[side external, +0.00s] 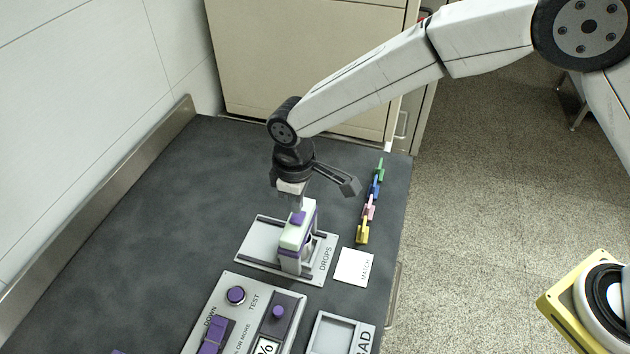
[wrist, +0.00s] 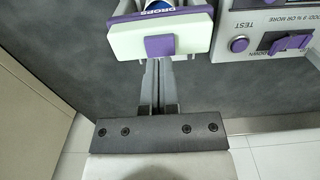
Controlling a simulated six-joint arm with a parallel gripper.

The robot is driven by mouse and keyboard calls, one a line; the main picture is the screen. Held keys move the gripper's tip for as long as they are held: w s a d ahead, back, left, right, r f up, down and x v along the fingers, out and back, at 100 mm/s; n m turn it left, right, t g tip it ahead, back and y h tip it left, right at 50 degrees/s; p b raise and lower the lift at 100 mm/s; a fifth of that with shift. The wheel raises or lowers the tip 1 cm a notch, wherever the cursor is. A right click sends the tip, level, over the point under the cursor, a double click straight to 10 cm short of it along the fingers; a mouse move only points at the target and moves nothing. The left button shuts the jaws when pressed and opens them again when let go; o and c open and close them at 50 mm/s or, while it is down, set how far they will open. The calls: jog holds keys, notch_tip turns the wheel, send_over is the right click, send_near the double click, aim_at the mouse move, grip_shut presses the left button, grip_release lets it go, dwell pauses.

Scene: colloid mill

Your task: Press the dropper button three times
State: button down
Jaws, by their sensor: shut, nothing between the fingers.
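The dropper (side external: 296,236) is a white and purple block with a purple button (side external: 299,217) on top, standing on a light plate marked DROPS (side external: 262,258). In the wrist view the white dropper head (wrist: 125,40) with its purple button (wrist: 160,46) is at the top centre. My gripper (side external: 297,206) points down just above the button in the side view. In the wrist view my shut gripper (wrist: 158,62) has its fingertips at the button's near edge, with nothing between them. I cannot tell whether they touch the button.
A test panel (side external: 232,295) with purple controls lies in front, also at the wrist view's top right (wrist: 262,22). A white MATCH card (side external: 354,267), a tray (side external: 335,335) and several coloured clips (side external: 369,207) are at the right. The left bench is clear.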

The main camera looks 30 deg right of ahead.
aim_at(298, 217)
jog(key=shift+r, duration=2.55)
jog(key=shift+r, duration=0.8)
jog(key=shift+f, duration=3.3)
